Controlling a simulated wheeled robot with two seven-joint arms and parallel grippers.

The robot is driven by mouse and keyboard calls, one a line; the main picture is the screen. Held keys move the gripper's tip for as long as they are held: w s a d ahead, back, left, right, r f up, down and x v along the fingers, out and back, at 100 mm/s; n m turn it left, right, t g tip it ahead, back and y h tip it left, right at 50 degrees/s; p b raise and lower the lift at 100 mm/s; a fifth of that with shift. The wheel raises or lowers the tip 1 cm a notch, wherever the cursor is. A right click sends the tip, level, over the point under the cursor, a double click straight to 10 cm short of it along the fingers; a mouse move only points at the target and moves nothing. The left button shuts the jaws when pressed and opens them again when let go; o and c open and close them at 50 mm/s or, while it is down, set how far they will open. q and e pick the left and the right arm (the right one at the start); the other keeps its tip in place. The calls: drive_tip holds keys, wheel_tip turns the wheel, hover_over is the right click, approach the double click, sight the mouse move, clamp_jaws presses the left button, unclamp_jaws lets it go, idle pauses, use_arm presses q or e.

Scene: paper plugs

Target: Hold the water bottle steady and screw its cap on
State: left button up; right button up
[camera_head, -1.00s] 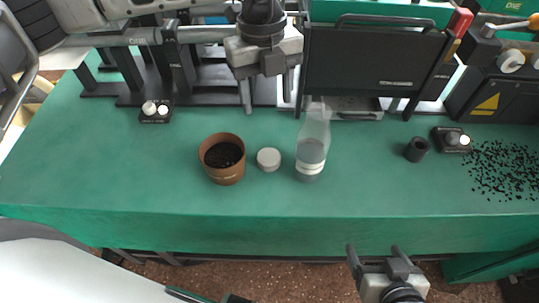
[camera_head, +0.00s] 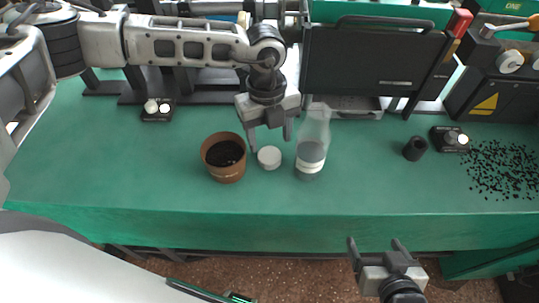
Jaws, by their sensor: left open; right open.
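The water bottle (camera_head: 311,158) stands upright on the green table, clear with a grey lower part and a pale band; its top shows no cap. The cap (camera_head: 269,157), a pale grey disc, lies on the table just left of the bottle, apart from it. My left gripper (camera_head: 270,144) is open and empty, with its fingers above and behind the cap, pointing down. It looks close to the cap, but the exact height is hard to tell. My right gripper (camera_head: 375,243) is open and empty in front of the table's front edge, away from the bottle.
A brown pot of dark soil (camera_head: 224,159) stands close left of the cap. A black cup (camera_head: 415,148), a small button box (camera_head: 450,139) and scattered black bits (camera_head: 503,170) are on the right. A dark machine panel (camera_head: 374,70) stands behind the bottle. The table's front strip is clear.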

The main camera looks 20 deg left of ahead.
sight(269, 155)
use_arm(q)
drive_tip(key=f, duration=0.4)
drive_tip(key=shift+s+f+p, duration=0.3)
drive_tip(key=shift+f+p, duration=0.1)
drive_tip(key=c, duration=0.8)
drive_tip(key=shift+o, duration=0.2)
